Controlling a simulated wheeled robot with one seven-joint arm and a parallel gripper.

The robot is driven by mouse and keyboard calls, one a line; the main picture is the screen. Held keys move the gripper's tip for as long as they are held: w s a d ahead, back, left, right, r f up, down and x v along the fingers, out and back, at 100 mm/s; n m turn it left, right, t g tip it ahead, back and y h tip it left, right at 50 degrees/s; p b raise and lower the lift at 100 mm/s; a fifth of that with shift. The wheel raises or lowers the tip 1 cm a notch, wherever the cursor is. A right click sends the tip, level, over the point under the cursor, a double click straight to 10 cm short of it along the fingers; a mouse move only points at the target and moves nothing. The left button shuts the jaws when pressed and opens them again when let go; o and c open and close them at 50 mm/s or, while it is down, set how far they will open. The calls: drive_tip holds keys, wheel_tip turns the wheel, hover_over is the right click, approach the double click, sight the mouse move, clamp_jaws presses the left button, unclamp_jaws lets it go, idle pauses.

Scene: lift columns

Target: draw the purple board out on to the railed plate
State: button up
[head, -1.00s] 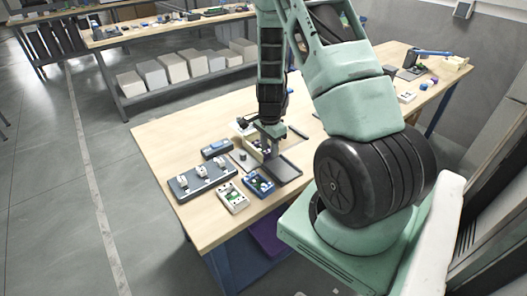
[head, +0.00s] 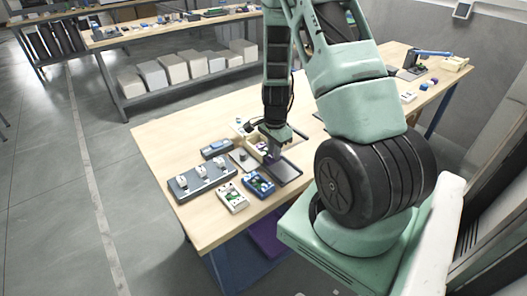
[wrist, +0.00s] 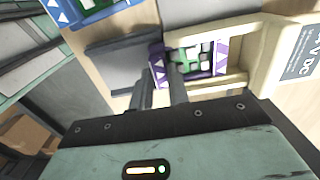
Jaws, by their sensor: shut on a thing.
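The purple board (wrist: 218,58), with white triangles and green and white parts, sits in the cream holder (wrist: 240,84) in the wrist view. Its left end sticks out of the holder's open side, towards the grey railed plate (wrist: 112,62). My gripper (wrist: 163,88) is shut on the board's protruding end; the fingers partly hide the contact. In the head view my gripper (head: 271,156) is low between the cream holder (head: 256,142) and the dark railed plate (head: 291,168). The plate's visible part is bare.
A blue board (head: 258,184) and a white board (head: 232,197) lie in front of the plate. A grey box with white switches (head: 202,181) and a dark device (head: 216,149) are to the left. Clear table lies at the far left.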

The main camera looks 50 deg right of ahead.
drive_tip(key=shift+s+a+b, duration=0.3)
drive_tip(key=shift+s+b, duration=0.05)
drive_tip(key=shift+s, duration=0.8)
drive_tip(key=shift+s+a+b, duration=0.25)
drive_tip(key=shift+s+b, duration=0.1)
drive_tip(key=shift+s, duration=0.85)
drive_tip(key=shift+s+a+b, duration=0.3)
drive_tip(key=shift+s+b, duration=0.05)
drive_tip(key=shift+s, duration=0.8)
drive_tip(key=o, duration=0.7)
drive_tip(key=shift+o, duration=0.2)
wheel_tip(320, 180, up, 6)
drive_tip(key=p, duration=0.5)
